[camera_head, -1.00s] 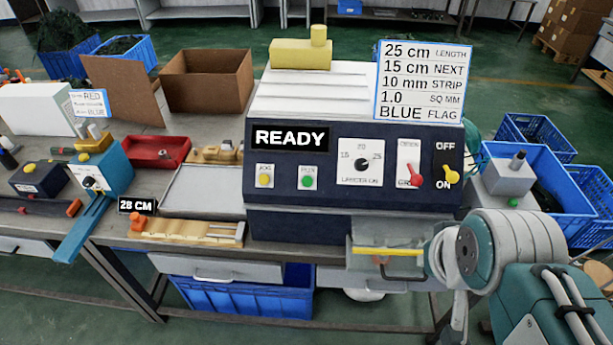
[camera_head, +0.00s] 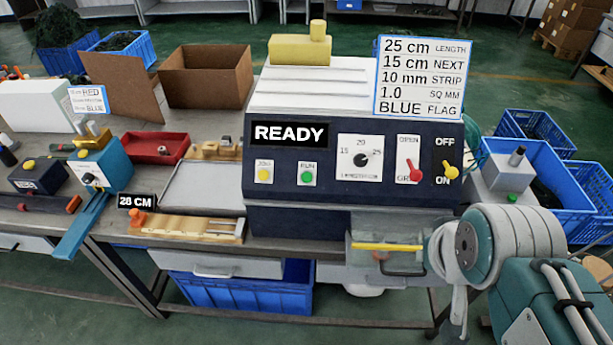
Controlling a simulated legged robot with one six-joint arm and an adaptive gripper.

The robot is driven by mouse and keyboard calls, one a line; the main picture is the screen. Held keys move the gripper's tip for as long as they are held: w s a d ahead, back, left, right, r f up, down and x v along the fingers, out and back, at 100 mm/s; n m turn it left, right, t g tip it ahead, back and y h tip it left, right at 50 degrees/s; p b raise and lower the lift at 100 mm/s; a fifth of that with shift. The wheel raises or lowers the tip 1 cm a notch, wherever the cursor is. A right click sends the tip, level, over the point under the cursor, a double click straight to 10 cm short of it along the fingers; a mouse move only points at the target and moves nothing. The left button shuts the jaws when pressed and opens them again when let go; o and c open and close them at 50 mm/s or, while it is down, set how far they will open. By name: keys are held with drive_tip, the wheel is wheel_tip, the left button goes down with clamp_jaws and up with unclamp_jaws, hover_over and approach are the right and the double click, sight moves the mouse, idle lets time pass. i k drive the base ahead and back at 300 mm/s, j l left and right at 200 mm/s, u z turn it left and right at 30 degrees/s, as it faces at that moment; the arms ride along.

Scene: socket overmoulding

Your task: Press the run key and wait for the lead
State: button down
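The machine (camera_head: 270,205) has a navy front and a white top. Its display (camera_head: 290,134) reads READY. The green run key (camera_head: 307,175) sits low on the front, right of the yellow jog key (camera_head: 264,173). The length dial (camera_head: 361,159) appears turned toward 25. The red lever (camera_head: 415,175) is down at the grip end. The yellow switch (camera_head: 450,172) is at ON. No lead can be made out at the machine. My arm is at the lower right, apart from the run key; my gripper cannot be made out.
A clear guard with a yellow bar (camera_head: 388,247) juts out below the machine's front right. A card (camera_head: 420,77) on top lists 25 cm length and blue flag. Left are a grey tray (camera_head: 203,187), a wooden gauge (camera_head: 190,229) labelled 28 CM and a red tray (camera_head: 153,149).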

sight(306, 178)
drive_tip(key=k+j+z, duration=0.1)
drive_tip(key=j, duration=0.4)
drive_tip(key=k+j+z, duration=0.15)
drive_tip(key=j, duration=0.35)
drive_tip(key=k+j+z, duration=0.15)
drive_tip(key=j, duration=0.25)
drive_tip(key=k+j+z, duration=0.2)
drive_tip(key=j, duration=0.2)
